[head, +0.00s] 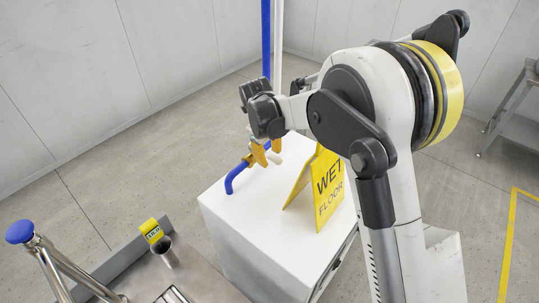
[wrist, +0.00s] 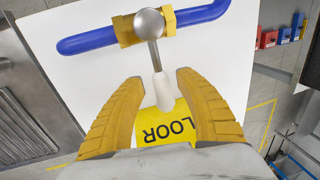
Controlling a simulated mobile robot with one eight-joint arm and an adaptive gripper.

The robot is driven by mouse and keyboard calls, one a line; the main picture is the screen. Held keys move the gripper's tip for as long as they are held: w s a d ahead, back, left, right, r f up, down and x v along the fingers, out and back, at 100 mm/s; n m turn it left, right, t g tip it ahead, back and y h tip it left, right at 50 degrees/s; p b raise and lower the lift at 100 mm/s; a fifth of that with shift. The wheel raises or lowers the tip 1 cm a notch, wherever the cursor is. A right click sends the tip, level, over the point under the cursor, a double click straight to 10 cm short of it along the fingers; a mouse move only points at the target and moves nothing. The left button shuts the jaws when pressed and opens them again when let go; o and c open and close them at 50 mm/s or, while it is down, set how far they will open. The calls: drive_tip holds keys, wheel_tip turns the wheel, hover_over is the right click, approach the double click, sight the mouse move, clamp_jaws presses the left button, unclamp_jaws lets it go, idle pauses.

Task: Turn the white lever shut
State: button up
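The white lever (wrist: 162,90) shows in the wrist view, joined to a silver ball-shaped hub (wrist: 149,23) on a yellow brass valve body (wrist: 127,30). The valve sits on a blue pipe (wrist: 88,40), and the lever stands across the pipe, pointing toward my gripper. My gripper (wrist: 162,95) has two yellow fingers, open and apart, one on each side of the lever's white end; I see no contact. In the head view my gripper (head: 266,153) is at the valve above the white cabinet, and the lever's white end (head: 275,157) is partly hidden behind it.
A yellow wet-floor sign (head: 328,186) stands on the white cabinet top (head: 240,208), close to the valve. Floor at left is clear.

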wheel_tip(320, 180, up, 12)
drive_tip(key=s+a, duration=0.1)
drive_tip(key=shift+s+a, duration=0.25)
drive_tip(key=shift+s, duration=0.15)
drive_tip(key=shift+s+f, duration=0.1)
drive_tip(key=shift+f, duration=0.1)
